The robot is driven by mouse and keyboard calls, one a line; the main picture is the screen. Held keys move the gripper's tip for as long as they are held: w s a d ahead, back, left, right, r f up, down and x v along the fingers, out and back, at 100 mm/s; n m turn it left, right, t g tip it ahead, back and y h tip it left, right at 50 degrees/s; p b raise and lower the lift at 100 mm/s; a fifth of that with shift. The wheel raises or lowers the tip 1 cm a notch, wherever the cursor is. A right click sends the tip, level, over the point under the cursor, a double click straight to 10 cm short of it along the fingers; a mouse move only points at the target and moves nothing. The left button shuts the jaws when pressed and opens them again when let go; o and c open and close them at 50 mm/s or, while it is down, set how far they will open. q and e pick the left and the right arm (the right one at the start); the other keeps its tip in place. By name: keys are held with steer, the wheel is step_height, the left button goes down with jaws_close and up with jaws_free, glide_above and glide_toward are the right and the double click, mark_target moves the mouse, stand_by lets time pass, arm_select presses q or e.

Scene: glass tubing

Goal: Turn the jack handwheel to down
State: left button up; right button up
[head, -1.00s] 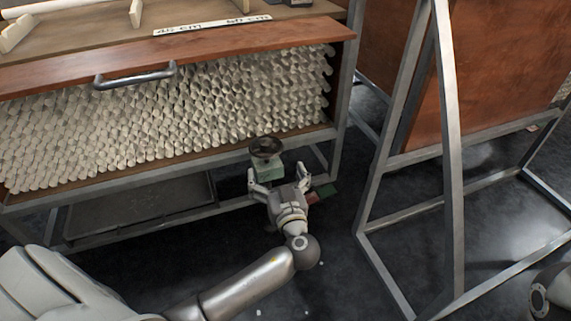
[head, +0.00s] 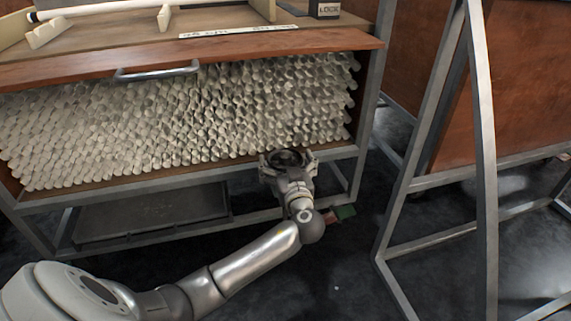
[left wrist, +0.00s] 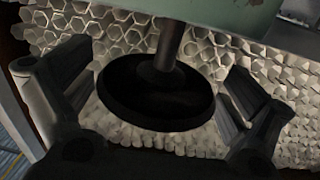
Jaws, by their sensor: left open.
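The jack handwheel (head: 288,157) is a dark round disc in front of the shelf of tubes. In the left wrist view the handwheel (left wrist: 150,100) fills the middle, on a grey shaft (left wrist: 168,42) that runs up to a pale green block (left wrist: 220,14). My left gripper (head: 289,162) is open around the wheel, one finger on each side. In the left wrist view a gap shows between the wheel rim and the right finger; the left finger is close to the rim, and contact there cannot be told. My right gripper is out of view.
A metal-framed stand (head: 483,150) is on the right. A green block (head: 345,212) and a red one lie low beside my wrist. Dark floor is clear in front.

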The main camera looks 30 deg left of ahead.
arm_select(q)
steer(key=c, duration=0.8)
steer(key=shift+t+h, duration=0.3)
steer(key=shift+h, duration=0.1)
